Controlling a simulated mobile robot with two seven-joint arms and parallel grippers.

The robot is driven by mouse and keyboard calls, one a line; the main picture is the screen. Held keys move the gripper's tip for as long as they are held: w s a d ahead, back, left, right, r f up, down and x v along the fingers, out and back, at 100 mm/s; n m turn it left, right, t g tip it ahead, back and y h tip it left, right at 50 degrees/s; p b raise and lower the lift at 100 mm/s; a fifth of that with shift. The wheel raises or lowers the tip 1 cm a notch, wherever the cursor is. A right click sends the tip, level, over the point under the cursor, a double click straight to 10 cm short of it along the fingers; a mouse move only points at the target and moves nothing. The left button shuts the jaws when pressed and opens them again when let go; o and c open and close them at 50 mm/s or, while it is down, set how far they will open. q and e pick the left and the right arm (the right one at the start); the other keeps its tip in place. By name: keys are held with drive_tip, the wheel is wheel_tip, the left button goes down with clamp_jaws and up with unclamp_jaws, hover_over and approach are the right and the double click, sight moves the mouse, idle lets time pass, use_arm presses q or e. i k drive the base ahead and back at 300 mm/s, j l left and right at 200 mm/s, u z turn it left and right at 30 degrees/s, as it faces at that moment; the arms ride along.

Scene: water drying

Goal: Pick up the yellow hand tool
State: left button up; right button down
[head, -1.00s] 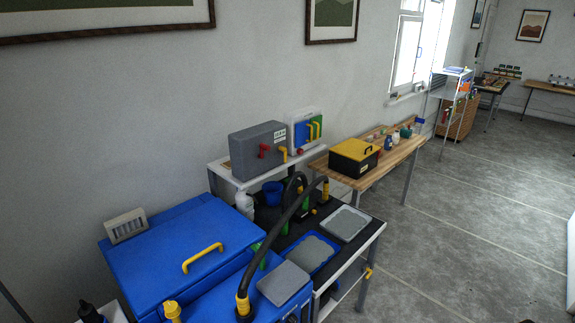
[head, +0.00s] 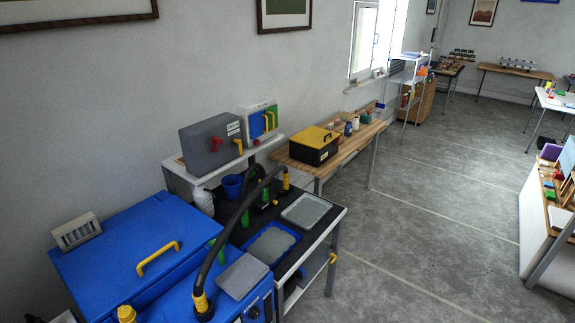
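I cannot pick out a yellow hand tool for certain in the head view. Several yellow items show: a small upright yellow piece (head: 286,180) at the back of the black bench, a yellow handle (head: 158,259) on the blue chest lid, and a yellow cap (head: 126,314) at the bottom edge. A black hose (head: 228,233) with yellow fittings arches over the bench. Neither of my grippers is in view.
A blue chest (head: 110,250) fills the lower left. Beside it is a black-topped bench (head: 325,218) with grey trays. A yellow-lidded black toolbox (head: 313,149) sits on a wooden table (head: 350,150). Open grey floor (head: 430,220) lies to the right, before a cluttered white-sided unit (head: 533,230).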

sight(286, 188)
drive_tip(key=z, duration=0.45)
drive_tip(key=i, duration=2.15)
drive_tip(key=i+l+u, duration=0.1)
drive_tip(key=i, duration=2.05)
drive_tip(key=i+u, duration=0.1)
drive_tip(key=u, duration=0.35)
drive_tip(key=i+u, duration=0.1)
drive_tip(key=u, duration=0.3)
drive_tip(key=i+l+u, duration=0.1)
drive_tip(key=u, duration=0.35)
drive_tip(key=l+u, duration=0.2)
drive_tip(key=u, duration=0.25)
drive_tip(key=i+l+u, duration=0.15)
drive_tip(key=u, duration=1.95)
